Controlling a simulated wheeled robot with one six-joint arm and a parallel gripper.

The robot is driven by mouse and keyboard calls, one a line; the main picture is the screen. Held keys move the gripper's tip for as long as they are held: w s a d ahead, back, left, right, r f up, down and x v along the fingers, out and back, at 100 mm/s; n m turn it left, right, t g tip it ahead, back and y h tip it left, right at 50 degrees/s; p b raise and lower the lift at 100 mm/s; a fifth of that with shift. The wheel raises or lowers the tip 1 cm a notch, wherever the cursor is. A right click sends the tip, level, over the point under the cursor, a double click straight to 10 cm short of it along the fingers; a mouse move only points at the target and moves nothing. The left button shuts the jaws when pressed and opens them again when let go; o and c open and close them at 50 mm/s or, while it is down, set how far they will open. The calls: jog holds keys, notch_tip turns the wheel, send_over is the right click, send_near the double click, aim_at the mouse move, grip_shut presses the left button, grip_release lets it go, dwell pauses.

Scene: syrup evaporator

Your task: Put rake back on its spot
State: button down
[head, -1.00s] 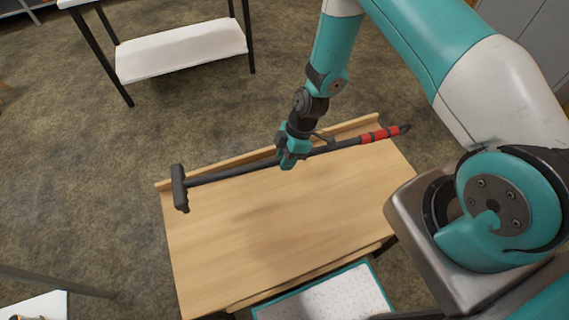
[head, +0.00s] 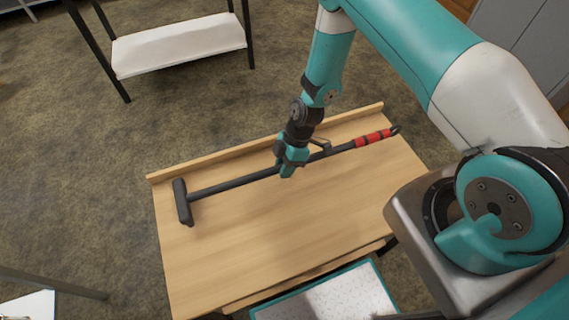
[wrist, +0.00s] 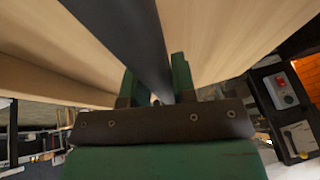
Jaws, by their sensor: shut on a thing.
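The rake (head: 236,182) has a long black shaft, a black crosswise head at the left end and a red-banded grip at the right end. It lies lengthwise over the wooden table (head: 240,248). My gripper (head: 287,172) is shut on the middle of the shaft. In the wrist view the dark shaft (wrist: 135,38) runs between the green fingers of my gripper (wrist: 157,88). I cannot tell whether the rake touches the tabletop. No marked spot for the rake shows clearly.
The table has a raised wooden lip (head: 215,155) along its far edge. A teal-edged white speckled tray (head: 335,297) is at the near side. A white shelf (head: 180,47) on dark legs stands at the back left. The tabletop in front of the rake is bare.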

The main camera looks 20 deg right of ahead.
jog(key=shift+f, duration=0.5)
grip_release()
jog(key=shift+r, duration=0.15)
dwell(0.4)
jog(key=p+v, duration=0.7)
jog(key=v, duration=0.5)
jog(key=shift+a+r, duration=0.25)
jog(key=shift+r, duration=0.3)
dwell(0.5)
jog(key=shift+s, duration=0.1)
